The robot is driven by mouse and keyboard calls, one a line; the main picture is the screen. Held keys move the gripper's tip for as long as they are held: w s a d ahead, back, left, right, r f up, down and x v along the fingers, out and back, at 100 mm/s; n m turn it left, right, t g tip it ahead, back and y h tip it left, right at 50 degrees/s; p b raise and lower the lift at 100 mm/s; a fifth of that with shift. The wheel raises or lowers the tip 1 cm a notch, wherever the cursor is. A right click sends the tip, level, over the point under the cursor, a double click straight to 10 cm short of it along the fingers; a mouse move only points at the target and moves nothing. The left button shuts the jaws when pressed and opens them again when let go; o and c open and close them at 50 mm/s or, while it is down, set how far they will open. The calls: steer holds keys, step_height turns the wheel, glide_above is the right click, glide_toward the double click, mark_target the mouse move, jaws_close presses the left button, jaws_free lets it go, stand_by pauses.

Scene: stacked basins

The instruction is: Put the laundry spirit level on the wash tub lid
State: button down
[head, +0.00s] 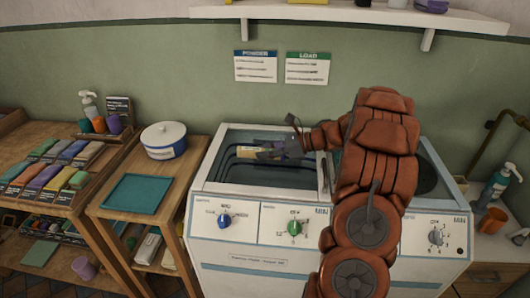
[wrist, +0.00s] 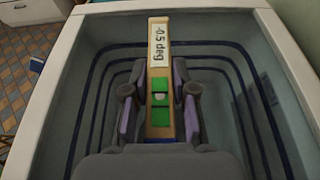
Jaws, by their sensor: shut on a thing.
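The spirit level (wrist: 158,52) is a slim tan bar with a white "-0.5 deg" label and green vial windows. My gripper (wrist: 160,98) is shut on it, with one finger on each side. In the head view the level (head: 248,151) points left from my gripper (head: 287,150), over the left tub of the white washing machine.
A wooden stand at the left holds a white-and-blue pot (head: 164,142) and a teal tray (head: 136,194). Knobs (head: 224,220) line the machine's front panel. A wall shelf (head: 350,14) hangs above. A bottle (head: 497,184) and orange cup (head: 491,221) stand at the right.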

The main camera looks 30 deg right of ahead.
steer(key=shift+f, duration=0.1)
steer(key=c, duration=0.9)
jaws_free()
steer(key=shift+c, duration=0.2)
